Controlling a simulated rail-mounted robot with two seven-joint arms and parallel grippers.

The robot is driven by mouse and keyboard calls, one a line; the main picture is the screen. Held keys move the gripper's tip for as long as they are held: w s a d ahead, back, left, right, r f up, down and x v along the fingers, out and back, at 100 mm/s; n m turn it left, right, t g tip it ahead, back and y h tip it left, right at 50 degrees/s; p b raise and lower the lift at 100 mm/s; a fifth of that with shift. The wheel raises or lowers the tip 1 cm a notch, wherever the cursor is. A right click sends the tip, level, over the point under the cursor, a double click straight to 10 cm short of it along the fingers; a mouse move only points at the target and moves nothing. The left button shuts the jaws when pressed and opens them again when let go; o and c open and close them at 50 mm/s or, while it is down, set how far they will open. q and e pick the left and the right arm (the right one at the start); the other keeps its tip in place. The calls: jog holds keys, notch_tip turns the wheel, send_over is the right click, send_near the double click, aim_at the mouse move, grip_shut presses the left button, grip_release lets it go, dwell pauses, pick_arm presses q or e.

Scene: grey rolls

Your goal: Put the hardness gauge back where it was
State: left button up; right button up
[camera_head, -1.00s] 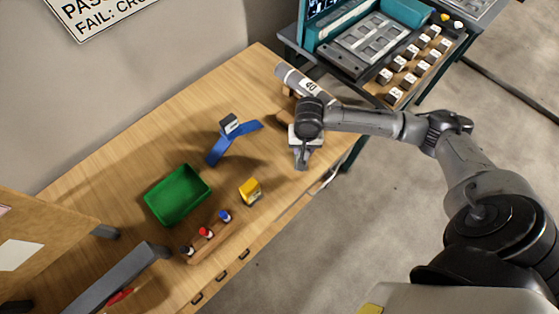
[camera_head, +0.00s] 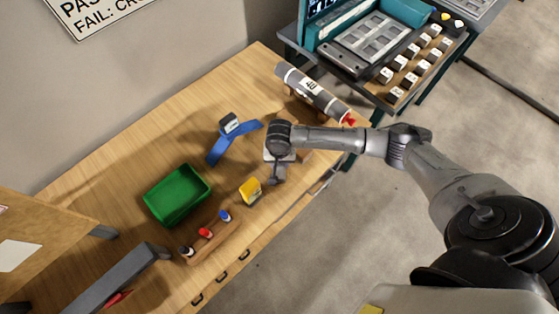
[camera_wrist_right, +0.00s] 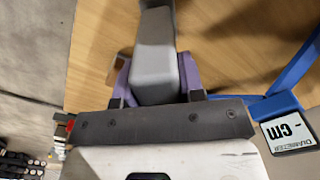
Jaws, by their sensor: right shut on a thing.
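My right gripper (camera_head: 277,170) is over the wooden table, between the blue stand and the front edge. In the wrist view it (camera_wrist_right: 154,85) is shut on a grey block-shaped thing (camera_wrist_right: 155,50), with purple parts on both sides of it. I take this to be the hardness gauge; its face is turned away from view. The wood shows beyond it, and I cannot tell whether it touches the table. My left gripper is not in view.
A blue gauge (camera_head: 218,146) with a display (camera_wrist_right: 290,137) lies nearby. A grey roll (camera_head: 312,91) marked 40 rests at the back right. A green tray (camera_head: 164,216) and a wooden rack (camera_head: 211,243) with several coloured-capped items are left. A teal machine (camera_head: 404,12) stands beyond.

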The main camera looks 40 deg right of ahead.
jog(key=shift+f, duration=0.1)
jog(key=o, duration=0.9)
jog(key=shift+f, duration=0.1)
jog(key=shift+o, duration=0.2)
